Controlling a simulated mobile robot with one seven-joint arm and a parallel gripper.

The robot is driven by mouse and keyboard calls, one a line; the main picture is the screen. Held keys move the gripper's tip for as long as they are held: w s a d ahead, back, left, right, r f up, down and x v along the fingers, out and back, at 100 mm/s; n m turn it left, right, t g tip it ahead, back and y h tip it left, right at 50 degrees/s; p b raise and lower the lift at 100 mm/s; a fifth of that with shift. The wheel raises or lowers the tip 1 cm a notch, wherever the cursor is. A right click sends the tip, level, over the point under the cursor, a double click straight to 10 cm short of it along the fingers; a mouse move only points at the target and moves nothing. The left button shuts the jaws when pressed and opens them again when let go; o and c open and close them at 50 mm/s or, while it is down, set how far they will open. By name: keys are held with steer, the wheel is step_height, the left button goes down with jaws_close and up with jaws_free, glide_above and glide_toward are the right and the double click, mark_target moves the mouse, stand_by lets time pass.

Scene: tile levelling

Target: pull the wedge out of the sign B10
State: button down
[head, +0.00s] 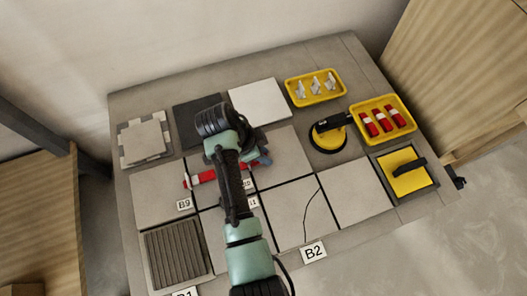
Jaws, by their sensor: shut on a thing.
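The sign B10 (246,183) stands on the tiles and is partly hidden behind my arm. A red piece of a wedge (243,167) shows just above this sign, beside my arm. My gripper (262,160) is low over the tiles at this spot, shut on the wedge; its fingertips are mostly hidden by my wrist. Another red and white wedge (201,178) lies to the left, above the sign B9 (184,204). I cannot tell how far the held wedge sits in its place.
A yellow tray (356,106) holds red and white wedges; another yellow tray (290,89) holds pale clips. A yellow suction cup (329,140) and a yellow float (407,178) stand on the right. The sign B2 (314,252) is near the front edge.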

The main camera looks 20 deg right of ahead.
mark_target(289, 152)
steer(key=shift+d, duration=0.7)
steer(key=shift+d+r+p, duration=0.1)
steer(key=shift+d+p, duration=0.35)
steer(key=shift+d, duration=1.7)
steer(key=shift+r, duration=0.1)
step_height(289, 152, up, 6)
steer(key=p, duration=0.6)
steer(key=shift+a, duration=0.1)
